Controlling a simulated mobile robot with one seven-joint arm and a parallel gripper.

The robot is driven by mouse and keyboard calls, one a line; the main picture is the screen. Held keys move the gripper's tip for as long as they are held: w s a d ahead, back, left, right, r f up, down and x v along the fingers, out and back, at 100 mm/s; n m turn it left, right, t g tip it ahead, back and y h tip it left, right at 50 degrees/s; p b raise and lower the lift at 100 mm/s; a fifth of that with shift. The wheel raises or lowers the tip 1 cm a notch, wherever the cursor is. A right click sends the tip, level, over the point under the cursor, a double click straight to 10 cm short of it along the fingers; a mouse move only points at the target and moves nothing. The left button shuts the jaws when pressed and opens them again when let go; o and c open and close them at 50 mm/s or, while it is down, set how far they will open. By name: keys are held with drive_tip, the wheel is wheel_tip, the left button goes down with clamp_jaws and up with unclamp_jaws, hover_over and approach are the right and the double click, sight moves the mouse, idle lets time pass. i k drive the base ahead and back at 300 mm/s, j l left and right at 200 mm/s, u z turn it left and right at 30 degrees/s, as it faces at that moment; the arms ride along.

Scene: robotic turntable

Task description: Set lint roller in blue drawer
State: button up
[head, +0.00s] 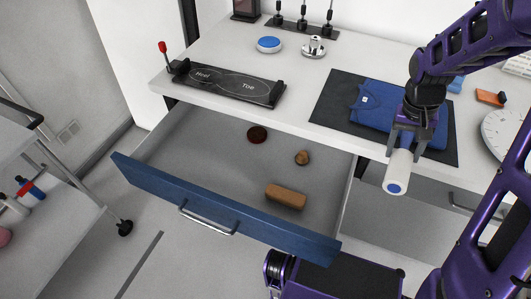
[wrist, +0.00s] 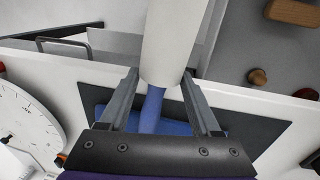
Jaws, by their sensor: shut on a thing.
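The lint roller is a white cylinder (head: 398,171) with a blue end, held by my gripper (head: 403,143) in front of the desk's edge in the head view. In the wrist view, the white roller (wrist: 170,40) with its blue handle lies between the two fingers of my gripper (wrist: 160,85), which is shut on it. The blue drawer (head: 215,211) is pulled open at the left, below the desk top. It holds a brown block (head: 286,196), a small brown knob-like item (head: 302,158) and a dark red round item (head: 257,134). The roller is to the right of the drawer.
On the white desk are a black mat (head: 325,110) with folded blue cloth (head: 375,95), a black foot-measuring plate (head: 225,84), a blue-topped disc (head: 269,44) and a white dial (head: 506,135). A grey drawer (head: 425,190) is right of the blue drawer. The blue drawer's middle has free room.

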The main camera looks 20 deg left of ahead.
sight(191, 160)
drive_tip(key=k+j, duration=0.1)
drive_tip(key=j, duration=0.3)
drive_tip(key=k+j, duration=0.15)
drive_tip(key=j, duration=0.25)
drive_tip(key=k+j, duration=0.1)
drive_tip(key=j, duration=0.3)
drive_tip(key=k+j, duration=0.1)
drive_tip(key=j, duration=0.3)
drive_tip(key=k+j, duration=0.1)
drive_tip(key=j, duration=0.3)
drive_tip(key=k+j, duration=0.15)
drive_tip(key=j, duration=0.25)
drive_tip(key=k+j, duration=0.1)
drive_tip(key=j, duration=0.3)
drive_tip(key=z, duration=0.05)
